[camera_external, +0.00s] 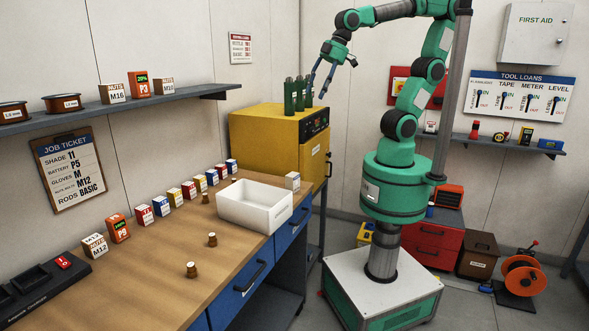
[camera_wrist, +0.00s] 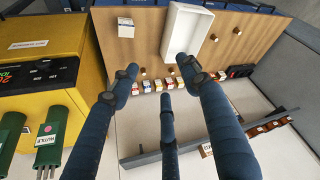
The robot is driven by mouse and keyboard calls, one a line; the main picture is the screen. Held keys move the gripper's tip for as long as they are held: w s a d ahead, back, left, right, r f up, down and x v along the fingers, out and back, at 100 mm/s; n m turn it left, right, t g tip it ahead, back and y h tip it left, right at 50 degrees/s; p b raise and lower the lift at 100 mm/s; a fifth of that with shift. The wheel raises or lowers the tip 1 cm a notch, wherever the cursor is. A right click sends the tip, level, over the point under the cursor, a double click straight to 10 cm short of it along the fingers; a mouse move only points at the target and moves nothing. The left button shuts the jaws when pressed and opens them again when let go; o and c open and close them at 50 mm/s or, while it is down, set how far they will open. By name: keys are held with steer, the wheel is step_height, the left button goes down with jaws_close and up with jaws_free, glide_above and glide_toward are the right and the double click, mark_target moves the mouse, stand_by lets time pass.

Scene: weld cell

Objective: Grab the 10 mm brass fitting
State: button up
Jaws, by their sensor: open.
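Several small brass fittings stand on the wooden bench. In the external view one (camera_external: 191,269) is near the front, another (camera_external: 212,239) is just behind it, and a third (camera_external: 205,198) is beside the white tray. In the wrist view, fittings show beyond the tray (camera_wrist: 241,37) and nearer my fingers (camera_wrist: 143,71). Their sizes cannot be read, so I cannot tell which is 10 mm. My gripper (camera_external: 329,77) is open and empty, high above the yellow cabinet's right side, well away from the fittings. Its blue fingers (camera_wrist: 158,80) are spread in the wrist view.
The white tray (camera_external: 252,220) sits at the bench's right edge and looks empty. A row of small boxes (camera_external: 175,197) lines the back of the bench. Green canisters (camera_external: 289,95) stand on the yellow cabinet (camera_external: 262,137), close to my fingers. A shelf (camera_external: 110,108) hangs above the bench.

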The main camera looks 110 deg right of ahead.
steer(key=w+d+f+g, duration=0.1)
steer(key=w+d+f, duration=0.15)
steer(key=w, duration=0.65)
steer(key=w+d+f, duration=0.1)
steer(key=w+f, duration=0.2)
steer(key=w, duration=0.6)
steer(key=w+d+f+g, duration=0.1)
steer(key=w+d+f, duration=0.15)
steer(key=w, duration=0.75)
steer(key=w+d+f, duration=0.2)
steer(key=w+f, duration=0.6)
steer(key=f, duration=0.2)
steer(key=w+d+f+n+g, duration=0.1)
steer(key=w+d+f, duration=0.2)
steer(key=w+f, duration=0.5)
step_height(320, 180, down, 4)
steer(key=shift+w+d+r, duration=0.25)
steer(key=shift+w+d, duration=0.1)
steer(key=shift+w, duration=0.05)
steer(key=shift+f, duration=0.1)
steer(key=b, duration=0.1)
glide_above(205, 199)
steer(key=s+d, duration=0.1)
steer(key=shift+f, duration=4.15)
